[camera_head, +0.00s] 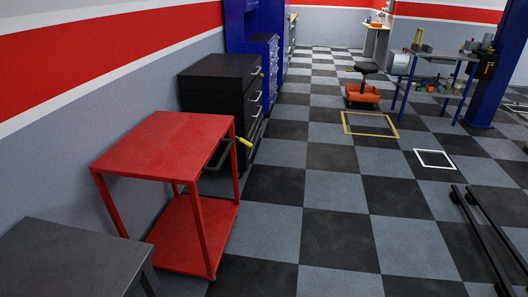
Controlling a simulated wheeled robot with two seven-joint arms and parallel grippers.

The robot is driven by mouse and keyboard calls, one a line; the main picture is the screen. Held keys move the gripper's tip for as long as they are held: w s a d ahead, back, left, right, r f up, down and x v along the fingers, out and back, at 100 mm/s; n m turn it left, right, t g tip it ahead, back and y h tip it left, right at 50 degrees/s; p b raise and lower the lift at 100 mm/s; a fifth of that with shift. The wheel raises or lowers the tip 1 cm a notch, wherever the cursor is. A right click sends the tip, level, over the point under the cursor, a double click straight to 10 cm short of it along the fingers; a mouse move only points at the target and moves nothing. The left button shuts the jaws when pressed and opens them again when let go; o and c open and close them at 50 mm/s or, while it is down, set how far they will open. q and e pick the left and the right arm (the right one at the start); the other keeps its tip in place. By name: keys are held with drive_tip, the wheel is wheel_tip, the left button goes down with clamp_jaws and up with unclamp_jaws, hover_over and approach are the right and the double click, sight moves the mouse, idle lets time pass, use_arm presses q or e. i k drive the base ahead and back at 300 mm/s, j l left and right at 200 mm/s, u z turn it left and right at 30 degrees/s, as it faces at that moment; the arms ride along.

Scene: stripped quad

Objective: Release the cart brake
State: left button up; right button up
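A red cart (165,146) with a flat top and a lower shelf (192,234) stands at the left, near the wall. A dark bar (219,154) shows at its right side, with a short yellow piece (245,142) by the cart's far right leg. I cannot tell whether the yellow piece is the brake lever or how it is set. Neither of my grippers is in view.
A black drawer cabinet (217,88) stands behind the cart. A dark grey table (68,262) is at the near left. A stool with an orange base (362,93) and a workbench are farther back. Black bars (488,240) lie at right. The checkered floor between is clear.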

sight(241, 140)
drive_tip(key=i+l+u, duration=0.2)
drive_tip(key=i, duration=0.4)
drive_tip(key=i+l, duration=0.2)
drive_tip(key=i, duration=0.3)
drive_tip(key=i+l, duration=0.25)
drive_tip(key=i, duration=0.2)
drive_tip(key=i+l+u, duration=0.1)
drive_tip(key=i, duration=0.4)
drive_tip(key=i+l, duration=0.65)
drive_tip(key=i, duration=0.3)
